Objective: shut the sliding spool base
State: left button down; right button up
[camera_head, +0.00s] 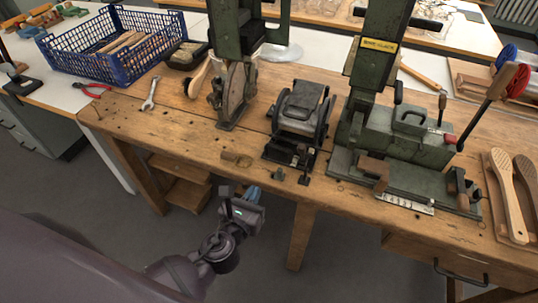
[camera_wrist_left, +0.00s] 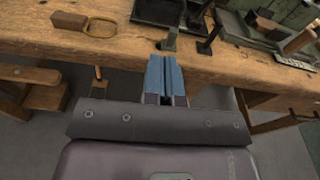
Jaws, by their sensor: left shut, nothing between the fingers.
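The spool unit (camera_head: 303,108) is a dark, ribbed roll between two round side plates on the wooden bench. At its front is a low black sliding base (camera_head: 289,153) near the bench's front edge. Small dark upright pieces stand in front of it; in the left wrist view two of them (camera_wrist_left: 171,38) (camera_wrist_left: 211,36) rise just beyond my fingers. My left gripper (camera_head: 253,192) has blue fingers, closed together and empty. It is in front of the bench edge, apart from the base. My right gripper is not in view.
A tall green machine (camera_head: 234,75) stands left of the spool unit, and a larger green press (camera_head: 408,135) stands right. A wooden-brown ring piece (camera_head: 236,159) lies near the edge.

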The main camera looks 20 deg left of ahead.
pick_arm(q)
jog(key=w, duration=0.6)
jog(key=w+f, duration=0.1)
jog(key=w, duration=0.2)
jog(key=shift+w+d+f, duration=0.1)
jog(key=shift+w+d, duration=0.05)
jog(key=w, duration=0.4)
jog(key=shift+d+r, duration=0.1)
jog(key=shift+r, duration=0.25)
jog(key=shift+w, duration=0.3)
